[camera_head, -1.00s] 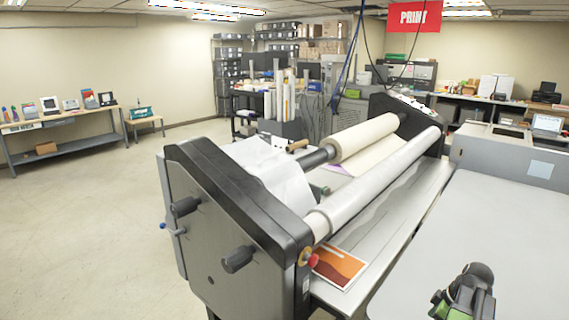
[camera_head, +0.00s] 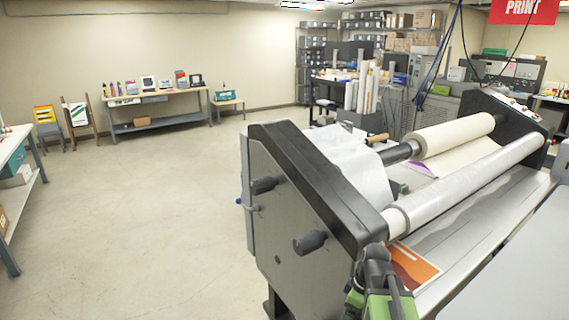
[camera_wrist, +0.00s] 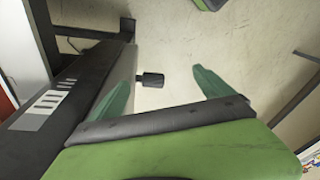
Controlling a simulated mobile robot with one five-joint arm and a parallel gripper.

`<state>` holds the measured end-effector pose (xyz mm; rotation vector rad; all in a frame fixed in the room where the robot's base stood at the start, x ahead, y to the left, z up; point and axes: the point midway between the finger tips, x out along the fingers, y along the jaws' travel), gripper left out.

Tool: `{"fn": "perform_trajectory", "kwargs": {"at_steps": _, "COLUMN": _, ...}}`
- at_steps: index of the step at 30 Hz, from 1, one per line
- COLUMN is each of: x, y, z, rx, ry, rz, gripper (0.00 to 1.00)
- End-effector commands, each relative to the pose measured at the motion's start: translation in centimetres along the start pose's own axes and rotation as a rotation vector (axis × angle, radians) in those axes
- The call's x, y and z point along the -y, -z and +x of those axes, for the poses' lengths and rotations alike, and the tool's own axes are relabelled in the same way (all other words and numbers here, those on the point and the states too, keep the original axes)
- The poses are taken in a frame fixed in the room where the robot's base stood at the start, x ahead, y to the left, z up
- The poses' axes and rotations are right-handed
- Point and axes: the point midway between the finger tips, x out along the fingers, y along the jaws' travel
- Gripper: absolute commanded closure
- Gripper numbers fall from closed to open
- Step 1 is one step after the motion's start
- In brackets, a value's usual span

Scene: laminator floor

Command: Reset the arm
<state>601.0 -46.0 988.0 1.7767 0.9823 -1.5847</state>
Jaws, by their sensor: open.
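My gripper (camera_wrist: 161,78) shows in the wrist view, with two green fingers spread apart and nothing between them. Behind the fingers in that view are a black knob (camera_wrist: 152,80) and the pale floor. My green and black arm shows at the bottom of the head view, in front of the laminator's near end; the fingers cannot be made out there. The laminator (camera_head: 300,215) is a large grey machine with black end panels and long white rollers. Its dark end panel (camera_wrist: 62,95) runs along the left of the wrist view.
An orange print (camera_head: 414,266) lies on the laminator's bed by my arm. A grey flat surface (camera_head: 515,275) is at the lower right. A white table (camera_head: 14,145) stands at the left edge. The floor (camera_head: 140,220) left of the laminator is clear.

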Motion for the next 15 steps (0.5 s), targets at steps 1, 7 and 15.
{"fn": "perform_trajectory", "kwargs": {"at_steps": 1, "x": 2.0, "y": 1.8, "z": 0.7, "rx": 0.023, "ry": -0.001, "rz": 0.036, "gripper": 0.09}}
{"fn": "perform_trajectory", "kwargs": {"at_steps": 7, "x": 5.3, "y": 3.8, "z": 1.5, "rx": 0.095, "ry": -0.055, "rz": 0.394, "gripper": 0.09}}
{"fn": "perform_trajectory", "kwargs": {"at_steps": 15, "x": 4.9, "y": 2.3, "z": 1.3, "rx": 0.112, "ry": -0.126, "rz": 0.882, "gripper": 0.09}}
